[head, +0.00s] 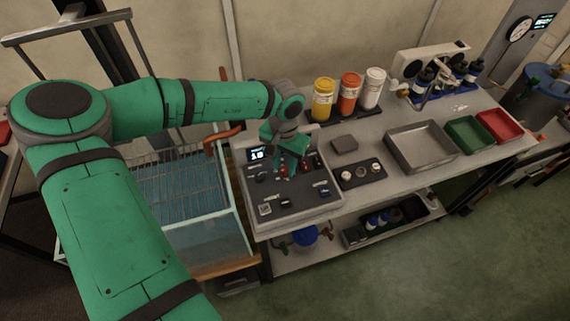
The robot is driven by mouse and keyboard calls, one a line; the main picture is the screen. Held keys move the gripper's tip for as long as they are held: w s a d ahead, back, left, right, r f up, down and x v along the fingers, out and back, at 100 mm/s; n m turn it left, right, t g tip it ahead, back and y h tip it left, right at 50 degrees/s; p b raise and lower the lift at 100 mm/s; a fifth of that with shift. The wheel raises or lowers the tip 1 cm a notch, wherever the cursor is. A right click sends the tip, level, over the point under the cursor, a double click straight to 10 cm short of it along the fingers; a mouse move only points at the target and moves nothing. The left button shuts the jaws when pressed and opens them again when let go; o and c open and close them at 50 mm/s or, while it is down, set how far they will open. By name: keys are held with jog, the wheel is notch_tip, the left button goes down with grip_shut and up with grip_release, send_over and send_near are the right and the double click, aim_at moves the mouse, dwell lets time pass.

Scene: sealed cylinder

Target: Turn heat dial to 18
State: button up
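A grey control panel (295,200) sits at the left end of the bench. A small lit display (257,154) at its back left seems to read 18, but the digits are too small to be sure. A dark knob (262,177) shows below the display, and more small controls (265,209) sit along the front. I cannot read which one is the heat dial. My gripper (284,172) points down over the back middle of the panel, close to small red parts there. Its fingers are small and partly hidden, so I cannot tell whether they touch a control or are open.
Yellow (323,100), orange (349,93) and white (373,88) jars stand behind the panel to the right. A grey tray (421,146), a green tray (469,135) and a red tray (500,126) lie further right. A glass-walled tank (185,190) stands left of the bench.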

grip_shut()
jog(key=shift+d+m, duration=0.1)
jog(key=shift+m, duration=1.1)
jog(key=m, duration=0.7)
jog(key=shift+m, duration=1.1)
